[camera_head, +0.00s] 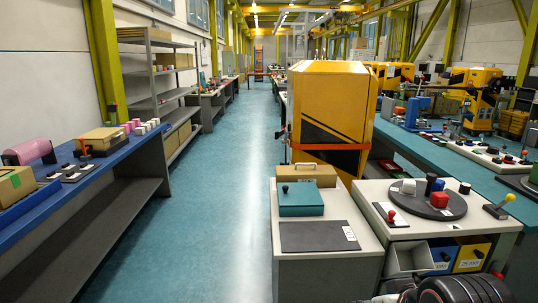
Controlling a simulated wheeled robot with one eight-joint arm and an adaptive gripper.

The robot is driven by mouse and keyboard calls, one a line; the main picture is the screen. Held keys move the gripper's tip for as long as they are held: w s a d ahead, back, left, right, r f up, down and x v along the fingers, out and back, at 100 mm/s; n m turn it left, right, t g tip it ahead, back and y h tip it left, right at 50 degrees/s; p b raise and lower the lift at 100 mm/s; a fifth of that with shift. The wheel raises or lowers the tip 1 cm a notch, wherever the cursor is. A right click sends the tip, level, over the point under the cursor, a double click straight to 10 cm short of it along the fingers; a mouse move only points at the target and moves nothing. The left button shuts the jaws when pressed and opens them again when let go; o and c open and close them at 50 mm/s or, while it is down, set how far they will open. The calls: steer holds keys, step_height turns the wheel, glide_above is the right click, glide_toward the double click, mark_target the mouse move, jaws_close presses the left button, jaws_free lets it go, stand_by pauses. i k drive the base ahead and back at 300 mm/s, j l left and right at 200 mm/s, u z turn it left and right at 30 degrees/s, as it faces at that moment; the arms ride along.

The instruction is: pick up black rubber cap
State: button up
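Several small black pieces show, and I cannot tell which is the black rubber cap. A short black cylinder (464,188) stands on the right part of a dark round plate (428,212) on the right-hand white cabinet. A taller black cylinder (430,184) stands at the plate's back, beside a white piece (408,187) and a red block (439,200). A small black knob (284,188) sits on a teal box (300,200) on the cabinet to the left. My gripper's fingers are not in view; dark rounded parts at the bottom right are probably my arm.
A red-knobbed lever (391,214) and a yellow-knobbed lever (508,198) flank the plate. Open bins (410,262) sit below. A tall yellow machine (330,110) stands behind. A blue bench (60,185) lines the left. The teal aisle floor (225,200) is clear.

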mark_target(465, 188)
steer(key=l, duration=0.85)
steer(key=k+l, duration=0.1)
steer(key=l, duration=0.8)
steer(key=i+l, duration=0.15)
steer(key=l, duration=0.25)
steer(key=i+l, duration=0.1)
steer(key=l, duration=0.35)
steer(key=i+l, duration=0.15)
steer(key=l, duration=0.25)
steer(key=i+l, duration=0.15)
steer(key=l, duration=0.3)
steer(key=i+l, duration=0.1)
steer(key=l, duration=0.3)
steer(key=i+l+u, duration=0.1)
steer(key=l, duration=0.35)
steer(key=i+l, duration=0.2)
steer(key=l, duration=0.25)
steer(key=i+l, duration=0.1)
steer(key=l, duration=0.3)
